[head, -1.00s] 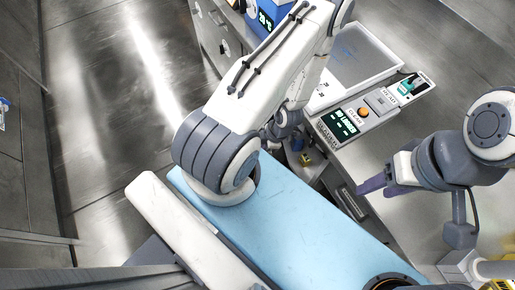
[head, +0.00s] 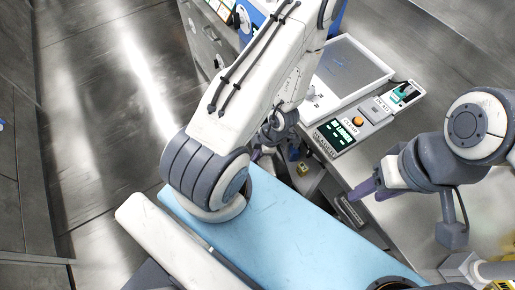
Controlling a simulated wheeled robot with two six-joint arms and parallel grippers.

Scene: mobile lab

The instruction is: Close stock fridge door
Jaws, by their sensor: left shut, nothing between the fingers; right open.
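I cannot make out a fridge door for certain. A blue unit (head: 335,18) at the top is mostly behind my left arm; I cannot tell whether it is the stock fridge. My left arm rises from the lower middle and folds back down. Its gripper (head: 257,153) is small, shut and empty, largely hidden behind the arm, low beside the counter front. My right gripper (head: 364,189), with purple fingers, is open over the counter's near edge at the right. It holds nothing.
A counter (head: 400,150) runs along the right with a white tray (head: 345,75) and a console (head: 345,130) with a lit green display. A grey drawer cabinet (head: 205,45) stands at the top. Open metal floor (head: 100,120) lies left of my arm. Dark panels (head: 15,200) line the left edge.

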